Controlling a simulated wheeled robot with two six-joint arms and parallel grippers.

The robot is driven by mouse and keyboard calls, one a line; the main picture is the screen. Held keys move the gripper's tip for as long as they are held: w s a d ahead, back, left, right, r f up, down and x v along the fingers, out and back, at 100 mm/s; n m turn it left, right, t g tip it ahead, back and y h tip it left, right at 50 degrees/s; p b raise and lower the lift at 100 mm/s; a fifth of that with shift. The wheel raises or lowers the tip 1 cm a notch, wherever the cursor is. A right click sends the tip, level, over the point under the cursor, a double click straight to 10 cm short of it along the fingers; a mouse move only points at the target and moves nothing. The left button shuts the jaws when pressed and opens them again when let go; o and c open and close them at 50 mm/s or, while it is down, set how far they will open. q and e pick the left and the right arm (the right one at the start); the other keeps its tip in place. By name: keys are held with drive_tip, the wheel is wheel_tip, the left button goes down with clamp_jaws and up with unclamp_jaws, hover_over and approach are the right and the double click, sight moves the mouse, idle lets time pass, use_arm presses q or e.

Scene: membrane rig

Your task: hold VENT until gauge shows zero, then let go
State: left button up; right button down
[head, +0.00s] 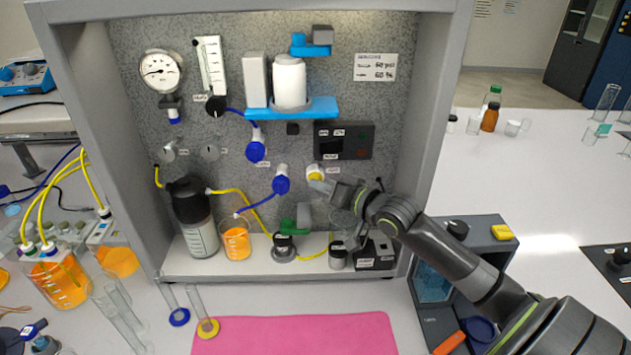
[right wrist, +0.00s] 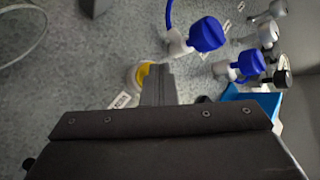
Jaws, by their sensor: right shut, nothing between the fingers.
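The round white pressure gauge (head: 160,71) is at the upper left of the rig's speckled panel; its needle is too small to read surely. A yellow button in a white collar (head: 315,174) sits low on the panel, right of the blue-capped fittings; I take it for VENT, though its label is unreadable. My right gripper (head: 328,184) is shut and empty, with its tips at the button. In the right wrist view the shut fingers (right wrist: 158,82) overlap the right side of the yellow button (right wrist: 143,73). I cannot tell whether it is pressed in. My left gripper is out of view.
A dark display box (head: 343,140) is just above my right gripper. Below it on the rig's floor stand a beaker of orange liquid (head: 236,241), a dark-topped bottle (head: 196,220) and a small jar (head: 338,257). A pink mat (head: 295,336) lies in front.

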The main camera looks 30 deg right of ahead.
drive_tip(key=shift+s+a+p, duration=0.5)
drive_tip(key=shift+s+p, duration=0.3)
drive_tip(key=s+a+p, duration=0.1)
drive_tip(key=s+p, duration=0.1)
drive_tip(key=s+a+p, duration=0.1)
drive_tip(key=s, duration=0.1)
drive_tip(key=shift+s+a, duration=0.1)
drive_tip(key=shift+a, duration=0.2)
